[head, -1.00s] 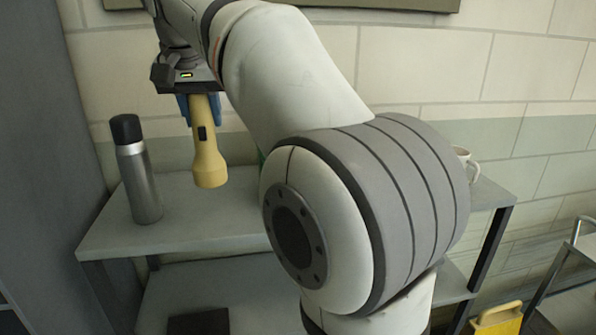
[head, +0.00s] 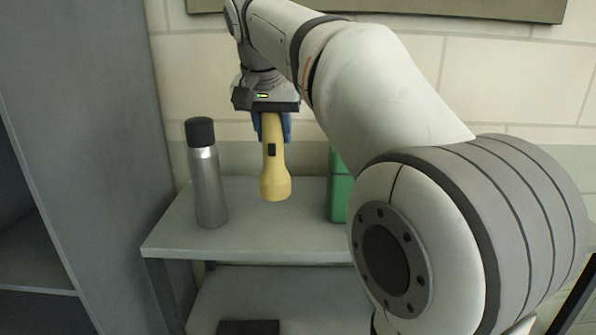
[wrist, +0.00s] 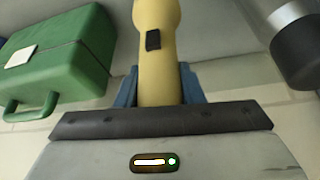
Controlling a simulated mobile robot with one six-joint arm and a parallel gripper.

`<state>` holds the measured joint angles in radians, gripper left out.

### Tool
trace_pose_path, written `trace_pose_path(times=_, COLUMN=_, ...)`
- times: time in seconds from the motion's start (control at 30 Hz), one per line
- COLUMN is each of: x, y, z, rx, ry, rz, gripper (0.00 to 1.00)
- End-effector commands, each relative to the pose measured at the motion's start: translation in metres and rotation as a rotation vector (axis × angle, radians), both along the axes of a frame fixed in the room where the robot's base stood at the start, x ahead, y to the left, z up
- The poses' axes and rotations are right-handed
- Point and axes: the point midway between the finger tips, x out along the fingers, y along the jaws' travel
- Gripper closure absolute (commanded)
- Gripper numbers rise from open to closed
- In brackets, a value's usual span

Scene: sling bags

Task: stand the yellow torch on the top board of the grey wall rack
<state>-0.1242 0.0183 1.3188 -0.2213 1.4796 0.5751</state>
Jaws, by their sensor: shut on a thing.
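The yellow torch (head: 274,172) hangs upright, its wide head down, from my gripper (head: 271,124), which points downward. The blue fingers are shut on the torch's upper part. The torch also shows in the wrist view (wrist: 156,40) between the blue fingers (wrist: 158,88). It is over the top board (head: 262,240) of the grey wall rack, between a steel flask and a green case. Whether its lower end touches the board I cannot tell.
The steel flask (head: 208,180) with a black cap stands left of the torch. The green case (head: 340,188) stands to the right, partly hidden by my arm; its handle shows in the wrist view (wrist: 28,108). A dark object (head: 248,327) lies on the lower shelf. A tall grey cabinet (head: 95,120) borders the left.

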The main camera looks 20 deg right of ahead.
Motion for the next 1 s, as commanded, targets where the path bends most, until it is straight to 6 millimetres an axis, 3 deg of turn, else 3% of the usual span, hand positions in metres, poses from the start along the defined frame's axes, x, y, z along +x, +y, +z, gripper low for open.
trace_pose_path(times=0.1, x=-0.001, y=0.000, z=-0.020, rx=-0.001, ry=0.001, rz=0.001, gripper=1.00)
trace_pose_path(times=0.5, x=0.000, y=-0.001, z=-0.067, rx=0.000, ry=0.000, rz=0.000, gripper=1.00)
trace_pose_path(times=0.9, x=0.000, y=-0.001, z=-0.074, rx=-0.001, ry=-0.002, rz=-0.001, gripper=1.00)
trace_pose_path(times=0.93, x=0.000, y=-0.001, z=-0.074, rx=0.000, ry=-0.001, rz=-0.001, gripper=0.65)
trace_pose_path(times=1.0, x=0.000, y=-0.001, z=-0.073, rx=0.000, ry=-0.001, rz=-0.001, gripper=0.59)
